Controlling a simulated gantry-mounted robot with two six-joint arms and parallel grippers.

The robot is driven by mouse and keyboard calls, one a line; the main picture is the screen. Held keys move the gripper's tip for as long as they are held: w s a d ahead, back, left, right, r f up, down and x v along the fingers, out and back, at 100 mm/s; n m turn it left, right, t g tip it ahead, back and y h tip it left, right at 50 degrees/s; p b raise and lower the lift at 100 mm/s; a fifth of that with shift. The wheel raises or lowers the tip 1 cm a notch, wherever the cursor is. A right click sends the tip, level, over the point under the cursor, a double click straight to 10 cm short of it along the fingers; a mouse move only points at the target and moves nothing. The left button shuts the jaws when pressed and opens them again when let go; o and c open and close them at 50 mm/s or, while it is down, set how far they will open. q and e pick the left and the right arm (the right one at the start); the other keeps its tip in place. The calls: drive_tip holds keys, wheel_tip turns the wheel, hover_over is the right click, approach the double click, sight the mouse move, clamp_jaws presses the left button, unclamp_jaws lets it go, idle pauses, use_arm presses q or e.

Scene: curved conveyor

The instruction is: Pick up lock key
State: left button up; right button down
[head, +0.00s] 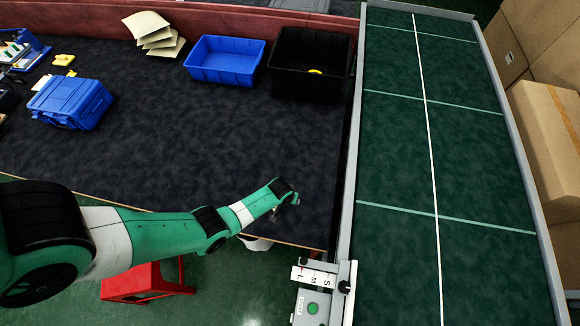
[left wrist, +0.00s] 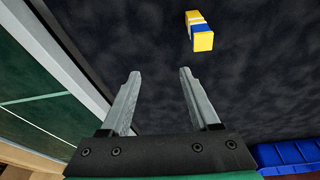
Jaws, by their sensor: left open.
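My left gripper (head: 294,199) is above the dark table near its front right corner, close to the conveyor. In the left wrist view, my left gripper (left wrist: 159,73) is open with nothing between its fingers. A small yellow block with white and blue bands (left wrist: 201,31) lies on the dark surface beyond the right fingertip, apart from it. I do not see this block in the head view. I cannot pick out a lock key for certain in either view. My right gripper is not in view.
A green conveyor (head: 395,160) with raised edges runs along the right. A blue bin (head: 224,60) and a black bin (head: 310,64) stand at the back. A blue case (head: 68,102) lies at left. The table's middle (head: 200,140) is clear. A red stool (head: 150,283) stands below.

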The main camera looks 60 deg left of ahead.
use_arm(q)
drive_tip(key=s+r+g+p, duration=0.2)
drive_tip(key=s+r+p, duration=0.5)
drive_tip(key=p, duration=0.1)
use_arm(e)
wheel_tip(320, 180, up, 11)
use_arm(q)
drive_tip(key=shift+n+t, duration=0.3)
drive_tip(key=shift+n, duration=0.1)
drive_tip(key=f+b, duration=0.2)
drive_tip(key=a+f+b, duration=0.1)
drive_tip(key=f+b, duration=0.1)
drive_tip(key=b, duration=0.1)
drive_tip(key=w+f+b, duration=0.1)
drive_tip(key=f+b, duration=0.1)
drive_tip(key=shift+w+a+f+b, duration=0.1)
drive_tip(key=shift+a+f+b, duration=0.15)
drive_tip(key=shift+b, duration=0.1)
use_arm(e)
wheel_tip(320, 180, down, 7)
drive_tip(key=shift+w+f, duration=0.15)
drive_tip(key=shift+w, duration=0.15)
use_arm(q)
drive_tip(key=f+b, duration=0.5)
drive_tip(key=shift+w+a+f, duration=0.1)
drive_tip(key=shift+w+a, duration=0.05)
drive_tip(key=shift+a, duration=0.1)
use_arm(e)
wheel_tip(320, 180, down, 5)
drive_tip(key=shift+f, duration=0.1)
